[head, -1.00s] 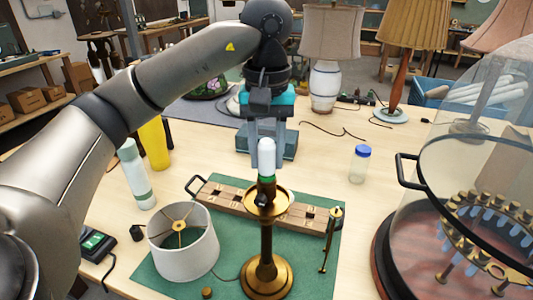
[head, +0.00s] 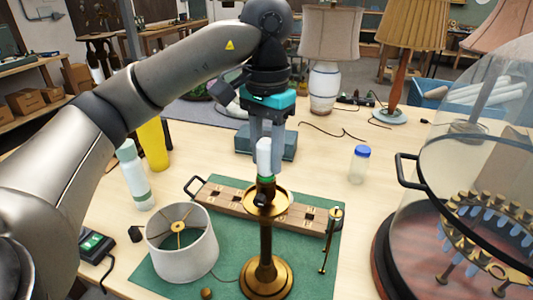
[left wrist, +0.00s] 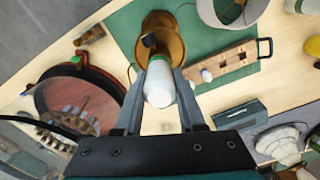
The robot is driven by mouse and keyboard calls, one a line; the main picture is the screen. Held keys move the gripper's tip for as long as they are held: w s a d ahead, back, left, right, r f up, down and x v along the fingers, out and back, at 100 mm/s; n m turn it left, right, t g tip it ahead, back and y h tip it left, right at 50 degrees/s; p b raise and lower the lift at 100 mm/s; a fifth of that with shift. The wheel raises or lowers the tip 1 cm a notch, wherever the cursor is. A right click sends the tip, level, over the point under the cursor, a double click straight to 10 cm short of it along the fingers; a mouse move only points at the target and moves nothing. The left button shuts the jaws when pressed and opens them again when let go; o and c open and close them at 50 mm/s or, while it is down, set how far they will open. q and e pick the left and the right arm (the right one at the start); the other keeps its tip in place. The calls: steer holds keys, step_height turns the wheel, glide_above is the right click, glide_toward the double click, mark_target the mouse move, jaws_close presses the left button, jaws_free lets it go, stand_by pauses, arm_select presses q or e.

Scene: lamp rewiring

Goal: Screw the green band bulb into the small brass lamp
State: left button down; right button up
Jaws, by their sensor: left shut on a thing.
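The white bulb with a green band (head: 264,156) stands upright over the top of the small brass lamp (head: 267,245). Its lower end is at the lamp's socket; I cannot tell how deep it sits. My left gripper (head: 265,150) comes from above and is shut on the bulb, with a finger on either side. In the left wrist view the bulb (left wrist: 159,88) is between the two fingers (left wrist: 158,98), with the brass lamp (left wrist: 160,38) beyond it. My right gripper is not in view.
The lamp stands on a green mat (head: 320,270). A white lampshade (head: 183,255) is left of it, and a wooden rack (head: 235,202) lies behind. A glass dome (head: 470,150) over a round base stands at the right. A blue-lidded jar (head: 359,165) stands behind the mat.

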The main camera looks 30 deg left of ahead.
arm_select(q)
steer(key=shift+c, duration=2.1)
jaws_free()
steer(key=n, duration=0.5)
steer(key=shift+n, duration=0.4)
steer(key=n+p, duration=0.1)
steer(key=n, duration=0.5)
steer(key=shift+a, duration=0.1)
steer(key=n, duration=0.6)
steer(key=shift+s+n, duration=0.1)
steer(key=shift+n, duration=0.2)
steer(key=n+p, duration=0.1)
steer(key=n, duration=0.4)
steer(key=shift+n, duration=0.3)
